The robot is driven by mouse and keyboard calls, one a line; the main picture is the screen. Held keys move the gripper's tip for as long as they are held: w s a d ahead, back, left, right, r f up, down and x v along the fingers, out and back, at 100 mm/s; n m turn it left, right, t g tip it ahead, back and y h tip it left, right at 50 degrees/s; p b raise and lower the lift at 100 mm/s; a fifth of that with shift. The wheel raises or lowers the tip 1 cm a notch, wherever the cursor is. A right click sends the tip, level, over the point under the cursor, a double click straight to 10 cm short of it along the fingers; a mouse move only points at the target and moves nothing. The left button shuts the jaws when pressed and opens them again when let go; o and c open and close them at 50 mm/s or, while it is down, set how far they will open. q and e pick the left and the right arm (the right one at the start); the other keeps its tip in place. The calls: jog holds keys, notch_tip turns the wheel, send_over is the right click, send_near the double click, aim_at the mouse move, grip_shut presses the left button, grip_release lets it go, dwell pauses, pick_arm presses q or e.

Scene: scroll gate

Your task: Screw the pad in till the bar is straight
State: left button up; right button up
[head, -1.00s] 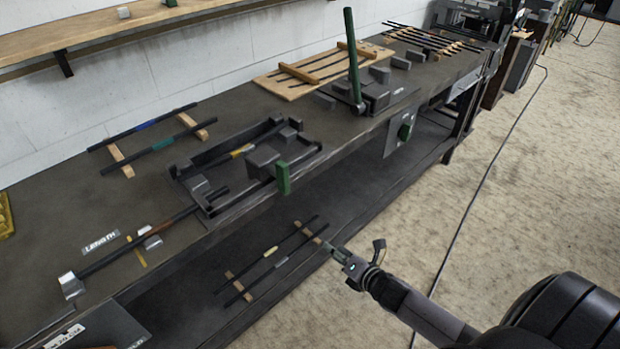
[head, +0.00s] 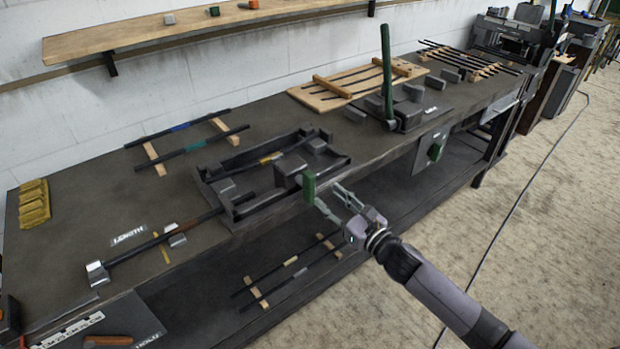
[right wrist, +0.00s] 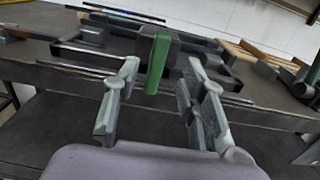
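A dark straightening fixture (head: 214,207) with raised walls sits at the bench's front edge. A dark bar with a yellow band (head: 270,157) lies across it; I cannot tell how bent it is. A grey block (head: 288,173), perhaps the pad, stands inside by the front wall. A green upright handle (head: 309,187) is on the fixture's front side. My right gripper (head: 333,198) is open and empty, its fingers pointing at the handle. In the right wrist view the green handle (right wrist: 158,64) shows beyond and between the open fingers (right wrist: 160,85), apart from them. My left gripper is not in view.
A tall green lever (head: 386,70) stands on a second fixture to the right. Bars on wooden strips (head: 190,144) lie behind, and more lie on the lower shelf (head: 290,262). A bar on a length gauge (head: 140,248) is at left. The floor in front is open.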

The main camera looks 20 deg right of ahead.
aim_at(313, 184)
jog(key=p+x, duration=0.1)
jog(key=x, duration=0.8)
jog(key=shift+c, duration=0.2)
grip_shut()
